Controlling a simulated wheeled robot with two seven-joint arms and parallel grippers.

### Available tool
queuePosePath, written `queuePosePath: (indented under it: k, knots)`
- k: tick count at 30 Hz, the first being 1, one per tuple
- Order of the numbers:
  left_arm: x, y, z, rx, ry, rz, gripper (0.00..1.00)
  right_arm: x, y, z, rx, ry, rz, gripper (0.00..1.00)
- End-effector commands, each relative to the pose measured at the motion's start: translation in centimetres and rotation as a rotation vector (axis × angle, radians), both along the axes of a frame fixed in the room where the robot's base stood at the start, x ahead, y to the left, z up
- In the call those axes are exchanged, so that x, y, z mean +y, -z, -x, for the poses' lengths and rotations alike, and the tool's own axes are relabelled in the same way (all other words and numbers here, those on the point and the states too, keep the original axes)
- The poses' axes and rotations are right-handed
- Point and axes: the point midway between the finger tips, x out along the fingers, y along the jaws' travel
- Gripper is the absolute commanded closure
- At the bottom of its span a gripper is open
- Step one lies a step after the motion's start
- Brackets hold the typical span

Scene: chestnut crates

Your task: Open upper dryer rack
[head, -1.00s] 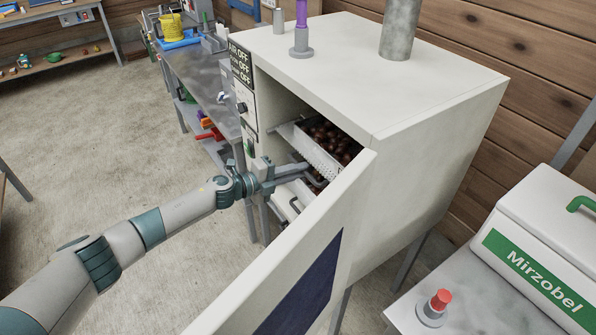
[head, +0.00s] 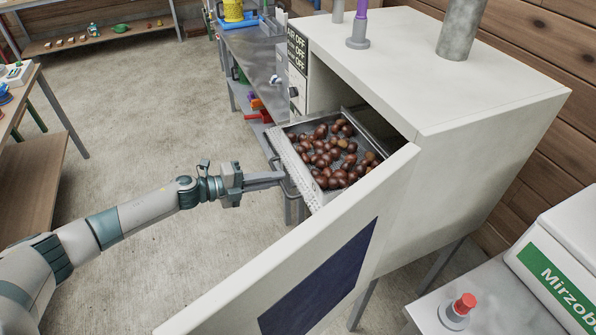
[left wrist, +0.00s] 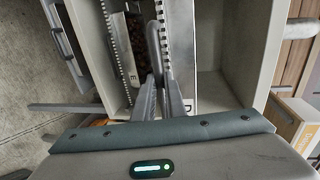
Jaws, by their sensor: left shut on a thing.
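The upper dryer rack (head: 297,172) is a metal tray full of brown chestnuts (head: 335,150). It sticks well out of the dryer (head: 455,105), a pale box with its door (head: 300,265) swung open. My left gripper (head: 280,177) is shut on the handle at the front of the rack. In the left wrist view the fingers (left wrist: 157,75) meet at the rack front, and part of the handle is hidden by them. The lower rack is hidden in the head view. My right gripper is not in view.
The open door stands close on the near side of my left arm. A grey workbench (head: 250,60) is behind the dryer to the left. A white Mirzobel box (head: 555,250) and a red button (head: 464,302) are at lower right. The floor left of the rack is free.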

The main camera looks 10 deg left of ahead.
Motion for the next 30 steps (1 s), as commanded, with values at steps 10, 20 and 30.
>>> queuePosePath:
  k: [10,20,30]
  knots:
    - [4.5,0.2,3.0,0.001,0.000,-0.001,1.00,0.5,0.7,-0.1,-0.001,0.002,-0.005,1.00]
    - [5.0,0.1,3.4,0.001,0.000,-0.001,1.00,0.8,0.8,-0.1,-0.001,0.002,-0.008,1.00]
    - [5.0,0.1,3.3,0.000,0.000,0.000,0.71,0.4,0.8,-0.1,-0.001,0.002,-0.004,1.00]
